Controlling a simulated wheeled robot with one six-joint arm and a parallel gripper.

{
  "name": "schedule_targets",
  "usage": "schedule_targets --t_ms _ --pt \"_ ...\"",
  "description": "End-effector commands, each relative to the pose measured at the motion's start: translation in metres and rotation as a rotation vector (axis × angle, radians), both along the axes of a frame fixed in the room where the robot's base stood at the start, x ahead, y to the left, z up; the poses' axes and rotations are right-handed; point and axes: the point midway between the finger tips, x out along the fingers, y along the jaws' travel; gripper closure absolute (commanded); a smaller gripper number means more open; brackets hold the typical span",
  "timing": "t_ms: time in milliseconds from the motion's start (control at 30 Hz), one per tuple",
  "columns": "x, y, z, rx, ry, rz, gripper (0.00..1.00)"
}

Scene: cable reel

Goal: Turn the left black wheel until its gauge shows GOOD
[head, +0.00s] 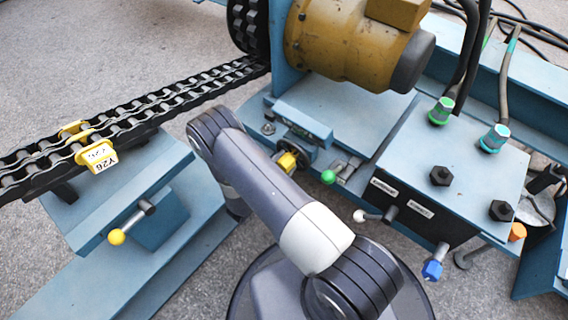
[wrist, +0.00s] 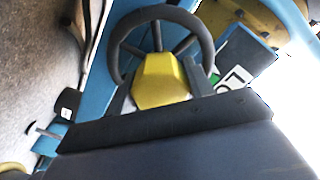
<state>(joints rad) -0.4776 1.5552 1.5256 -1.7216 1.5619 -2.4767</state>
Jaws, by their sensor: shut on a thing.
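The black wheel (wrist: 162,14) fills the upper middle of the wrist view, with spokes and a yellow faceted hub (wrist: 160,82). In the head view the wheel (head: 298,151) and its yellow hub (head: 287,161) show small at the machine's front, just right of my arm. My gripper (wrist: 160,76) is at the wheel's centre, shut on the yellow hub with a grey finger on either side. My arm hides most of the gripper in the head view. A small panel (wrist: 236,76) with white and green marks lies right of the wheel; I cannot read GOOD on it.
A green-knobbed lever (head: 328,177) and a white-knobbed lever (head: 361,216) stand right of the wheel. A blue box (head: 455,150) with hoses is farther right.

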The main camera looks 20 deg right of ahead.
Motion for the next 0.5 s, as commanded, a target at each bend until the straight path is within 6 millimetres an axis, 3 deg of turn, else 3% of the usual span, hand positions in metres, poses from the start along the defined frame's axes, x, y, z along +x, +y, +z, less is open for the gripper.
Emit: schedule_targets --t_ms 100,500 --pt "-0.0004 -0.0002 -0.0004 0.0 0.001 -0.001 0.91" --pt "-0.0003 -0.0001 -0.0015 0.053 -0.072 -0.001 0.92"
